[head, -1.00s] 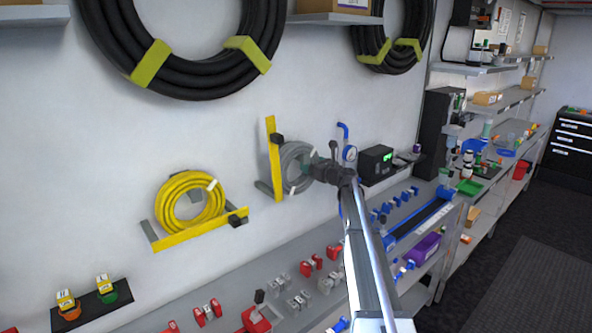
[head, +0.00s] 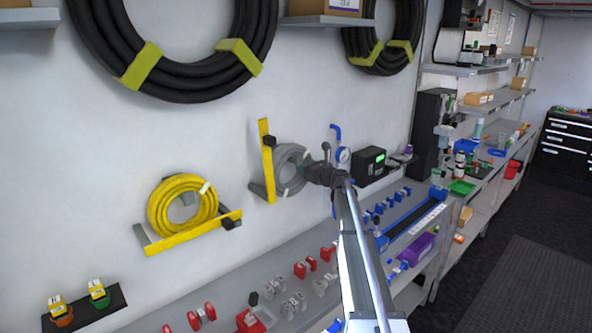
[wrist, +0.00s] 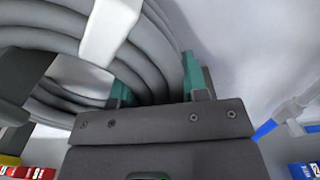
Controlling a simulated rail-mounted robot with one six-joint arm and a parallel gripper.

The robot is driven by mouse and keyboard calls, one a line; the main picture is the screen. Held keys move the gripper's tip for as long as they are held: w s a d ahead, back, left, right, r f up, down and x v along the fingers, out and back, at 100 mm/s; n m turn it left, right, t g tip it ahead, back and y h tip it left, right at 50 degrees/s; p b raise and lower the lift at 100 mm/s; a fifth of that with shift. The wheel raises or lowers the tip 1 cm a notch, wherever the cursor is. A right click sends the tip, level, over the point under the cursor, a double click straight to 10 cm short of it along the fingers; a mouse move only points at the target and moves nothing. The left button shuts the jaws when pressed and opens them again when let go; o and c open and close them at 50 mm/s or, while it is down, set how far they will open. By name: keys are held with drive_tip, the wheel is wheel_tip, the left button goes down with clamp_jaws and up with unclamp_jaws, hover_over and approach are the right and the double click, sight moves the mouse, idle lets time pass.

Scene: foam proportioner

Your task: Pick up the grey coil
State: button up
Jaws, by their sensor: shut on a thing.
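The grey coil (head: 291,152) hangs on the wall beside an upright yellow bar (head: 267,155) with a dark knob, over a grey bracket (head: 258,190). My gripper (head: 308,172) reaches it from the right and is shut on the coil's right side. In the wrist view, the grey coil (wrist: 160,45) passes between the teal fingertips of my gripper (wrist: 156,86). A white band (wrist: 110,30) wraps the coil there. My gripper hides part of the coil's right edge in the head view.
A yellow coil (head: 158,207) hangs to the left on its own rack. A bench (head: 240,312) with red and blue fittings runs below.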

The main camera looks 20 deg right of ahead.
drive_tip(key=shift+s+d+r+p, duration=0.1)
drive_tip(key=shift+s+r+p, duration=0.1)
drive_tip(key=shift+r+p, duration=0.35)
clamp_jaws()
wheel_tip(320, 180, up, 7)
drive_tip(key=p, duration=0.6)
drive_tip(key=shift+p, duration=0.4)
drive_tip(key=f+b+v, duration=0.1)
drive_tip(key=v, duration=1.8)
drive_tip(key=shift+s, duration=0.3)
drive_tip(key=shift+d+f, duration=0.15)
